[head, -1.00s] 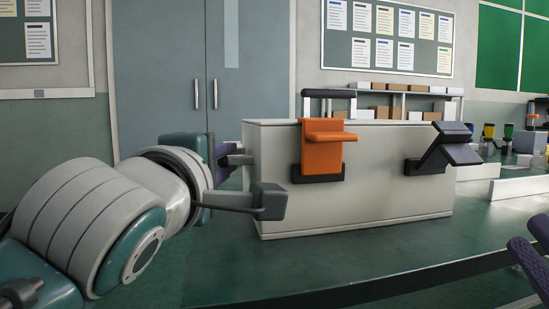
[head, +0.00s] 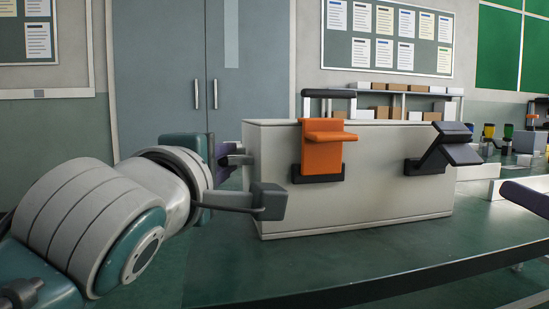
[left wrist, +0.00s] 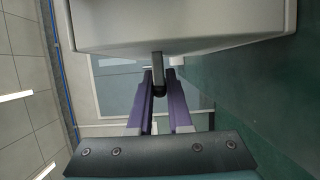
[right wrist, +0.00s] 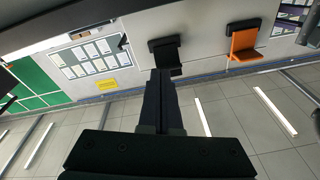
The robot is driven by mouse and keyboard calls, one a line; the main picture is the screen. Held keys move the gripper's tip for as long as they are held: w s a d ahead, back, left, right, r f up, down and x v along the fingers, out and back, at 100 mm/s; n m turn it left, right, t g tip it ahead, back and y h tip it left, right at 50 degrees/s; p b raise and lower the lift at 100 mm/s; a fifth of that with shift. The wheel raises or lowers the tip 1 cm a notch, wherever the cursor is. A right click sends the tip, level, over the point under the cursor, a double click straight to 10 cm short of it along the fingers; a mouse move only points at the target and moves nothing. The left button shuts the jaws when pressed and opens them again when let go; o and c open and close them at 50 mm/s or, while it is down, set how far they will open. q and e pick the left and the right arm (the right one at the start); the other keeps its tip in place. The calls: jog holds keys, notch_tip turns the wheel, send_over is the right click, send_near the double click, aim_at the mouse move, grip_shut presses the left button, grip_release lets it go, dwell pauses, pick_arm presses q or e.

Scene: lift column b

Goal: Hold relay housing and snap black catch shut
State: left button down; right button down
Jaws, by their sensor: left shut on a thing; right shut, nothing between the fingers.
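The relay housing (head: 385,190) is a long cream box standing on the green bench. Its black catch (head: 458,143) is at the right of the front face, its lever tilted up and out from the face. An orange catch (head: 323,152) stands upright left of it. My left gripper (left wrist: 159,90) has purple fingers shut on a dark handle (left wrist: 157,68) at the housing's left end. In the head view it is partly hidden behind my wrist. My right gripper (head: 506,188) is shut and empty, right of the black catch and apart from it. The right wrist view shows its fingers pointing toward that catch (right wrist: 165,52).
A low white block (head: 520,188) and several small coloured items (head: 490,132) are on the bench at the right. A shelf with boxes (head: 390,100) stands behind the housing. The bench front (head: 380,285) is clear.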

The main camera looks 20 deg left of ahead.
aim_at(470, 164)
jog(key=shift+w+a+r+n+g+h, duration=0.25)
jog(key=shift+w+a+n+g, duration=0.15)
jog(key=shift+w+a+n, duration=0.45)
jog(key=shift+w+a+r+n+g+h, duration=0.15)
jog(key=shift+w+a+n+g+h, duration=0.2)
jog(key=shift+w+a+n, duration=0.5)
jog(key=shift+s+a+r, duration=0.1)
jog(key=shift+s, duration=0.05)
dwell(1.1)
jog(key=shift+a+r, duration=0.1)
jog(key=shift+r, duration=0.55)
